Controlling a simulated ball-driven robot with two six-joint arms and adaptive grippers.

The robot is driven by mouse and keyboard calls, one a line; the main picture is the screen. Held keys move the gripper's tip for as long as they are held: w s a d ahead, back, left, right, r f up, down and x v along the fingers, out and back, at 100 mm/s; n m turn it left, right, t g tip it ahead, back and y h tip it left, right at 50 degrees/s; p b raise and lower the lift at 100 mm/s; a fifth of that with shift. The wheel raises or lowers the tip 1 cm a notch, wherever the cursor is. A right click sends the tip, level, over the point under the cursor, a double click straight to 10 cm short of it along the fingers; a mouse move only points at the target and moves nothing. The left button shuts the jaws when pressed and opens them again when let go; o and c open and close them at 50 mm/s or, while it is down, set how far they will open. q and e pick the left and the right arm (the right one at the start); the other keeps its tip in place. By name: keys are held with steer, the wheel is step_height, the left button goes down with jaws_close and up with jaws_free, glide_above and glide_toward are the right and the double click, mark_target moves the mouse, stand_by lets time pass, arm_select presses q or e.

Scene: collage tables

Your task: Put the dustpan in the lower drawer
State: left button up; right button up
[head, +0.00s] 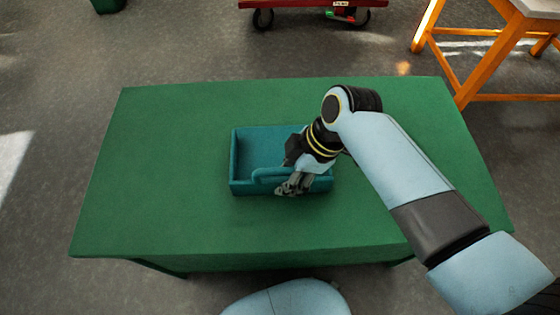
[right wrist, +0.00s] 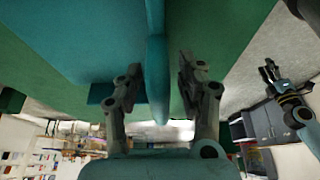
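The dustpan (head: 238,158) is a teal, tray-shaped piece lying on the green table, with a raised handle (head: 268,174) along its front side. My right gripper (head: 290,187) is at the right part of this handle. In the right wrist view, the right gripper (right wrist: 157,82) is open, with one finger on each side of the teal handle (right wrist: 156,55) and gaps between. My left gripper (right wrist: 268,73) shows small at the right of that view; its fingers are too small to judge. A dark grey cabinet with drawer fronts (right wrist: 265,125) stands in the background there.
The green table (head: 160,150) is bare around the dustpan. A red cart (head: 300,4) and an orange-legged table (head: 490,55) stand beyond it. A green bin (head: 108,5) is at the far left. Shelves (right wrist: 40,150) show in the right wrist view.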

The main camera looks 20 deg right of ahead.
mark_target(284, 180)
steer(key=x, duration=0.3)
steer(key=shift+w+a+f, duration=0.1)
steer(key=shift+a, duration=0.1)
steer(key=shift+c, duration=0.4)
jaws_close()
